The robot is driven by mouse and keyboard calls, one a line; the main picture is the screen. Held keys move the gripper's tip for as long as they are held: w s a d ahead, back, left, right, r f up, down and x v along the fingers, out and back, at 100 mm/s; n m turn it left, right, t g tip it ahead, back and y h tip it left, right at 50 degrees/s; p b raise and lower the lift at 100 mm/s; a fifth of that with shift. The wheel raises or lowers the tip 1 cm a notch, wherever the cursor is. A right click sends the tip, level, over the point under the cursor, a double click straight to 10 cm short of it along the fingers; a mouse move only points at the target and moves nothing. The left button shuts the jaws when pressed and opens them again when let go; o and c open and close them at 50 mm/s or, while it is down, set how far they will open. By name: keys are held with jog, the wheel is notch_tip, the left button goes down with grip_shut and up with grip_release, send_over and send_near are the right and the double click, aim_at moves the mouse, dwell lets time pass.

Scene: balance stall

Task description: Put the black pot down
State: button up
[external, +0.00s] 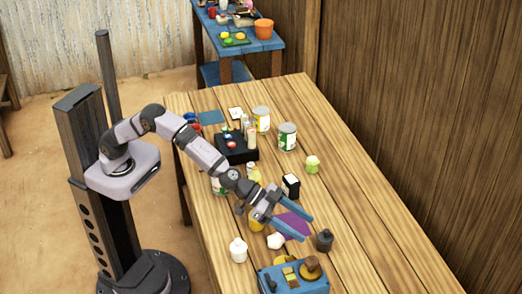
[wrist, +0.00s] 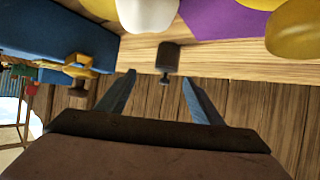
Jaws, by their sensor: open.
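The small black pot (external: 324,240) with a narrower knob on top appears to stand upright on the wooden table, beside the purple mat (external: 291,225). My gripper (external: 307,228) is open, its two blue fingers spread just left of the pot in the external view. In the wrist view the pot (wrist: 169,57) appears upside down, beyond and between the fingertips (wrist: 160,87), with nothing held. The exact gap between fingers and pot is hard to judge.
A blue box (external: 284,280) with brass parts stands at the table's near side. White pots (external: 238,250) (external: 275,241) and a yellow item (external: 256,221) are close to my gripper. A black box (external: 291,186) stands behind. The table's right side (external: 385,235) is clear.

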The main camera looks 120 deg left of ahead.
jog(key=a+r+m+h+p, duration=0.2)
jog(key=a+r+m+h, duration=0.45)
jog(key=r, duration=0.25)
send_near(322, 233)
jog(key=w, duration=0.1)
jog(key=w+d, duration=0.1)
jog(key=w, duration=0.1)
jog(key=shift+w+d+f+p, duration=0.25)
jog(key=shift+w+f+p, duration=0.1)
jog(key=shift+w+p, duration=0.15)
jog(key=shift+p+x, duration=1.3)
jog(key=shift+x, duration=1.2)
jog(key=shift+c, duration=0.3)
